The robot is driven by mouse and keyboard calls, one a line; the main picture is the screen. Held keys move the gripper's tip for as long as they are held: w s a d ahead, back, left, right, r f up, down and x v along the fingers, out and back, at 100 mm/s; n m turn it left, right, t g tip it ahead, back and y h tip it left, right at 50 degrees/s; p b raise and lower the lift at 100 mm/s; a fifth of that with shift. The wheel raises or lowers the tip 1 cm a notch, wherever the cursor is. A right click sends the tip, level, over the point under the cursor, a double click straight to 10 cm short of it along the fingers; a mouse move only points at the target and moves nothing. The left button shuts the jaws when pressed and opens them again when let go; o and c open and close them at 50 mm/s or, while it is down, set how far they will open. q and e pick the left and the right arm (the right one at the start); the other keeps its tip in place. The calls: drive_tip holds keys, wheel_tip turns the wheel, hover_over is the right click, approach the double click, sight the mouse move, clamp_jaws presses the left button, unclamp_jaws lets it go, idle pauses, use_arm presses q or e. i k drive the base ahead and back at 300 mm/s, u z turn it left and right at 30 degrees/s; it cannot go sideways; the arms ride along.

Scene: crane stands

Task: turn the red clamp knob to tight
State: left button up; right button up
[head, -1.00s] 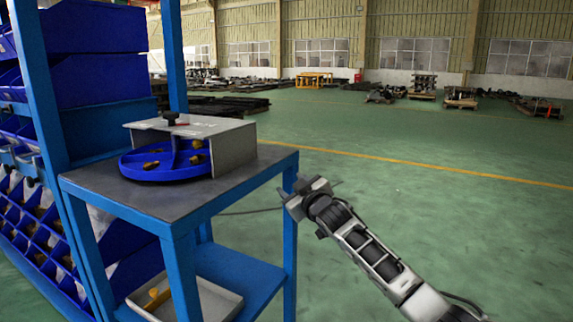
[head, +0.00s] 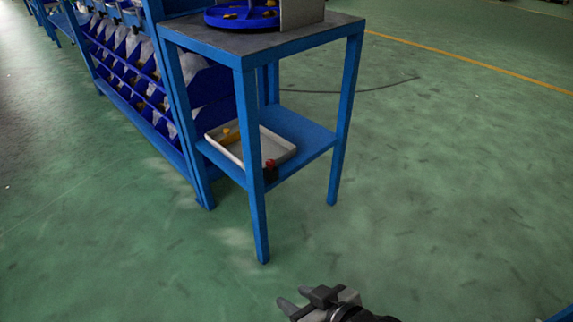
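A small red knob (head: 270,163) sits on a dark block (head: 271,174) at the front edge of the blue stand's lower shelf (head: 305,142), just right of the front leg. It is too small to tell how far it is turned. My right gripper (head: 291,296) is at the bottom of the head view, well below and apart from the knob. Its two fingertips show apart with nothing between them. My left gripper is not in view.
A pale tray (head: 283,153) with a yellow item (head: 229,136) lies on the lower shelf. A blue round tray (head: 240,20) and a grey panel (head: 302,11) stand on the top (head: 200,38). Blue bins (head: 140,82) are left. Green floor is clear in front and right.

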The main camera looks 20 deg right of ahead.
sight(270, 163)
drive_tip(key=z, duration=1.1)
drive_tip(key=i, duration=0.85)
drive_tip(key=u, duration=1)
